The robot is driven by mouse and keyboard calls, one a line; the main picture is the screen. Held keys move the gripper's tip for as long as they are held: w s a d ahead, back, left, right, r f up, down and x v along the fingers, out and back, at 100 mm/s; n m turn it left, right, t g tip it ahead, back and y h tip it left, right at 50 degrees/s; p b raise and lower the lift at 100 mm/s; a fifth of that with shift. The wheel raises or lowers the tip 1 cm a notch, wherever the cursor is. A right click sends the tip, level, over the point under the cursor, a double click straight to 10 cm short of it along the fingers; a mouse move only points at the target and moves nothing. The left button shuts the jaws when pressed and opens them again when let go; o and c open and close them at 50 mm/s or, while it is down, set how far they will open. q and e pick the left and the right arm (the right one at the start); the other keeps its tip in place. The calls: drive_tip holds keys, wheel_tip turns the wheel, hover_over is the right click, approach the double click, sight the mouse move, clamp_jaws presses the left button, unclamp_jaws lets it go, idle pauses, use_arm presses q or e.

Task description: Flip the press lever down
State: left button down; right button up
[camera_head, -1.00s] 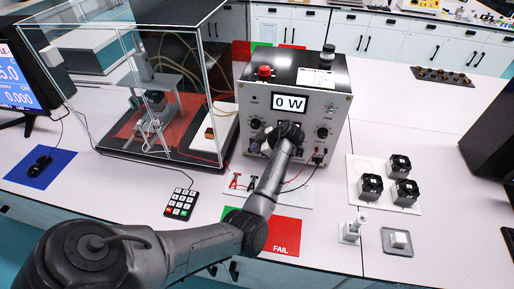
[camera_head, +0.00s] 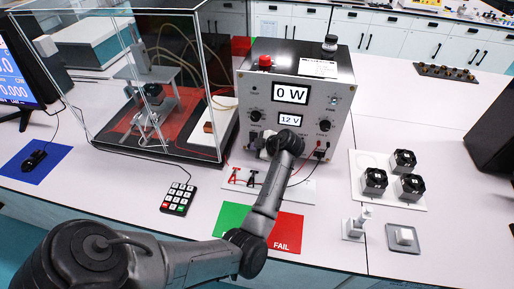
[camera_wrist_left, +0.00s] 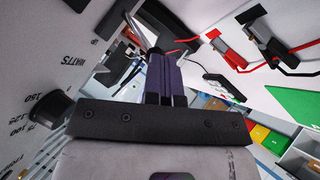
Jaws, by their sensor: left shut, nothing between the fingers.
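My left gripper (camera_head: 267,147) is at the lower front of the metal power unit (camera_head: 331,92), below its 12 V display. In the left wrist view its dark fingers (camera_wrist_left: 166,80) are together, with nothing seen between them. A thin silver rod (camera_wrist_left: 139,34) shows just past the fingertips; I cannot tell whether they touch. A press-like stand (camera_head: 152,95) stands inside the clear case (camera_head: 200,75) on the left, apart from the gripper. I cannot tell for sure which part is the press lever. My right gripper is not in view.
Red and black clips (camera_head: 235,176) with leads lie below the power unit. A keypad (camera_head: 178,197) and green and red mats (camera_head: 286,234) lie in front. Several fans sit on a white tray (camera_head: 387,200) to the right.

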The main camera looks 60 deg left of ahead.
use_arm(q)
drive_tip(key=f+b, duration=0.1)
drive_tip(key=y+b, duration=0.1)
drive_tip(key=f+n+t+b, duration=0.1)
drive_tip(key=shift+s+d+f+y, duration=0.25)
drive_tip(key=shift+s+f+y, duration=0.05)
drive_tip(key=shift+f, duration=0.05)
drive_tip(key=shift+f+b, duration=0.5)
drive_tip(key=shift+b, duration=0.45)
drive_tip(key=shift+s+r, duration=0.1)
drive_tip(key=shift+r, duration=0.1)
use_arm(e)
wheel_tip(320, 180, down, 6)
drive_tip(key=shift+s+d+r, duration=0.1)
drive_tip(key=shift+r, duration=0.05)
use_arm(q)
drive_tip(key=shift+r, duration=0.1)
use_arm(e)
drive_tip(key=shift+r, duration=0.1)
use_arm(q)
drive_tip(key=shift+r+p, duration=0.6)
drive_tip(key=shift+r, duration=0.1)
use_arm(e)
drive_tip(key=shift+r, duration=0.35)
